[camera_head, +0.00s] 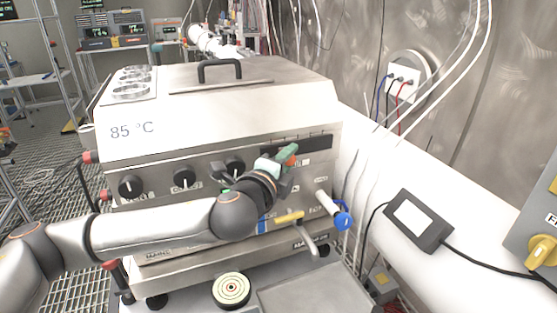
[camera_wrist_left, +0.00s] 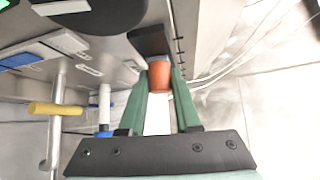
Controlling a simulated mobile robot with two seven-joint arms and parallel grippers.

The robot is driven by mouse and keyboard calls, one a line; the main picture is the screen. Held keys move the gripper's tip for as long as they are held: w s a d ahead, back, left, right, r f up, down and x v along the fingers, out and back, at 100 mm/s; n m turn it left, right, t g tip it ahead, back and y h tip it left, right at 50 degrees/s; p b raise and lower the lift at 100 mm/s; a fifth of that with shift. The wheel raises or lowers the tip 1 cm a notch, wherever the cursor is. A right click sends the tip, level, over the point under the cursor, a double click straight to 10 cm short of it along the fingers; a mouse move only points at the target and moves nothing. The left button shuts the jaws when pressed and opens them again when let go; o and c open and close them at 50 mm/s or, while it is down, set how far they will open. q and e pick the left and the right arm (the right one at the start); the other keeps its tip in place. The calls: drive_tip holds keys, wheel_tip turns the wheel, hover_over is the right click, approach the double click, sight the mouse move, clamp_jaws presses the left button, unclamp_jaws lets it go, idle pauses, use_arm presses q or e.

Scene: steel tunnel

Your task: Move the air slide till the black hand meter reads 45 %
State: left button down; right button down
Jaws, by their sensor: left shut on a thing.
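The air slide is an orange knob (camera_head: 291,157) on a dark slotted strip (camera_head: 313,144) at the upper right of the machine's steel front. My left gripper (camera_head: 287,155) reaches across the front from the left. In the left wrist view its green fingers are shut on the orange knob (camera_wrist_left: 159,76), one on each side. The black hand meter (camera_head: 419,220) lies tilted on the white duct to the right, with a cable running from it. Its pale screen shows no reading that I can make out. My right gripper is in neither view.
The steel machine (camera_head: 150,115) marked 85 °C fills the middle. Black dials (camera_head: 184,178), a yellow handle (camera_head: 289,217) and a blue-ended white pipe (camera_head: 334,208) sit on its front near my arm. A round target-marked disc (camera_head: 231,290) lies below. Hoses hang at right.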

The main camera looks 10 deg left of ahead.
use_arm(q)
drive_tip(key=shift+w+d, duration=0.45)
drive_tip(key=shift+d, duration=0.25)
drive_tip(key=c, duration=0.6)
unclamp_jaws()
drive_tip(key=b+v, duration=0.1)
drive_tip(key=v, duration=1.1)
drive_tip(key=shift+s, duration=0.25)
